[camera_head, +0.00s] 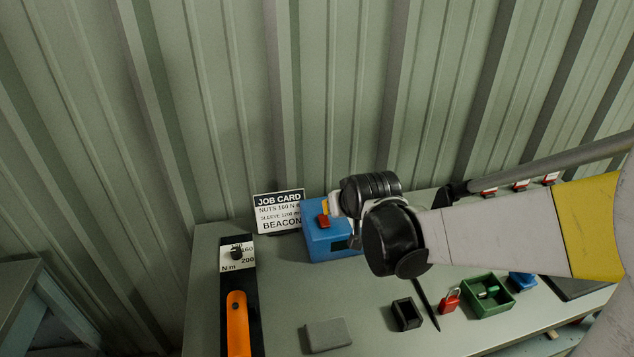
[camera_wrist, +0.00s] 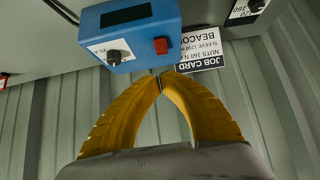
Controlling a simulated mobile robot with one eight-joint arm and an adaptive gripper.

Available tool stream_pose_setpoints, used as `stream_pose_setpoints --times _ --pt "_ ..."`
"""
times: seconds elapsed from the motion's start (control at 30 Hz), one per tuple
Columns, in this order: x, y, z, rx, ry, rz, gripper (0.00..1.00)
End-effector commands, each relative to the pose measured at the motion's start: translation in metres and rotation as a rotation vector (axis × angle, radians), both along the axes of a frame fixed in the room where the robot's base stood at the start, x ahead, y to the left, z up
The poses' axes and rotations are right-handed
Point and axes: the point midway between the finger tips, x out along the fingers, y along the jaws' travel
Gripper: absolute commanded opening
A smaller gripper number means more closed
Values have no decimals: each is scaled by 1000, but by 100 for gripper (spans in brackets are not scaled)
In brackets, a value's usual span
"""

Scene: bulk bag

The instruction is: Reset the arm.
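My gripper (camera_wrist: 160,82) shows in the wrist view as two yellow fingers whose tips meet, with nothing seen held between them. The tips appear close to the front of a blue box (camera_wrist: 128,32), just below its red button (camera_wrist: 161,45); I cannot tell whether they touch it. The blue box also shows in the head view (camera_head: 322,245), partly hidden by my arm's black wrist joints. There only a small yellow bit of my gripper (camera_head: 326,207) shows beside the box's top, and the rest is hidden.
A job card (camera_head: 278,211) stands left of the box. On the green bench (camera_head: 380,320) are an orange-handled tool (camera_head: 237,320), a grey block (camera_head: 327,334), a black open holder (camera_head: 406,314), a red padlock (camera_head: 450,300) and a green tray (camera_head: 489,308). A corrugated wall (camera_head: 330,100) stands behind.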

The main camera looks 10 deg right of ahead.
Motion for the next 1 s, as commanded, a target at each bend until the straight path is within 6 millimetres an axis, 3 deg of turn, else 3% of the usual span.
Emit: stream_pose_setpoints --times 0.17,0.37,0.5,0.63,0.8,1.0 --pt "-26 1 10 0 20 0 0" --pt "-104 3 23 0 78 1 0" --pt "-160 4 21 -1 122 1 0" --pt "-199 5 14 0 152 0 0" --pt "-224 5 7 0 173 0 0" --pt "-228 5 7 0 177 0 0"
